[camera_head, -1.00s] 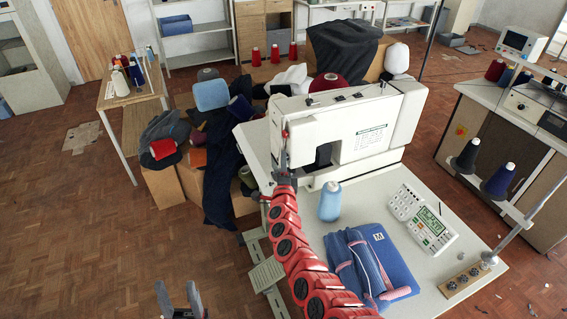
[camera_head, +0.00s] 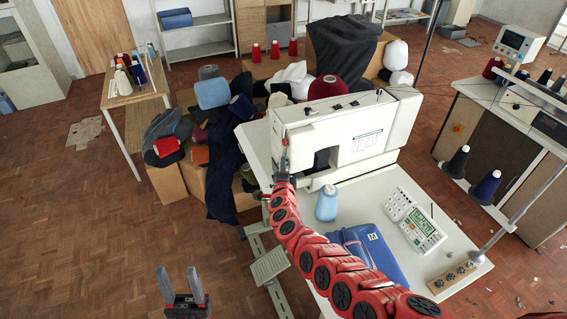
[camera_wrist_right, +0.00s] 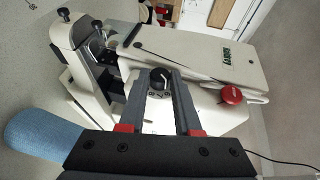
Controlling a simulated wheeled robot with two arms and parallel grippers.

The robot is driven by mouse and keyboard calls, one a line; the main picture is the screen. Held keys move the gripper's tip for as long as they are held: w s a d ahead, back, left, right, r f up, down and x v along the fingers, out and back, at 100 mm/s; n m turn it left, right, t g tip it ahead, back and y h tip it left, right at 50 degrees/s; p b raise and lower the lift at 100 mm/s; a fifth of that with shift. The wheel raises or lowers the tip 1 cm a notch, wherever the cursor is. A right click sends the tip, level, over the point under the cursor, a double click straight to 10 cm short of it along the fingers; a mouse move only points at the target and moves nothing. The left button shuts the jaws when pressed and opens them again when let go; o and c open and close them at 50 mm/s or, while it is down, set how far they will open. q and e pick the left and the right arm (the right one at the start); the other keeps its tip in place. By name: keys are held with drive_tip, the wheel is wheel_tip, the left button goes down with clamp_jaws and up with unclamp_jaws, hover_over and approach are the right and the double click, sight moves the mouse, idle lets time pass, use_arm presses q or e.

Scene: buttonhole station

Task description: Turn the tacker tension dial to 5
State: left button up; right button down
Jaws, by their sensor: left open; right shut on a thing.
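The tacker is the white sewing machine (camera_head: 362,137) on the pale table; its head also fills the middle of the right wrist view (camera_wrist_right: 195,45). The tension dial (camera_wrist_right: 160,78) is a small dark round knob with a white mark on the machine's end face. My right gripper (camera_wrist_right: 161,74) has its two fingers on either side of the dial and is shut on it. In the head view my right gripper (camera_head: 284,160) is at the machine's left end, and the dial is hidden. My left gripper (camera_head: 179,272) is open and empty above the floor.
A light blue thread cone (camera_head: 327,203) stands near my right arm. Folded blue cloth (camera_head: 372,250) lies partly behind that arm. A keypad with display (camera_head: 422,229) is to the right. A red knob (camera_wrist_right: 231,95) sits on the machine beside the dial.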

drive_tip(key=c, duration=0.6)
unclamp_jaws()
drive_tip(key=shift+s, duration=0.15)
drive_tip(key=v, duration=1.7)
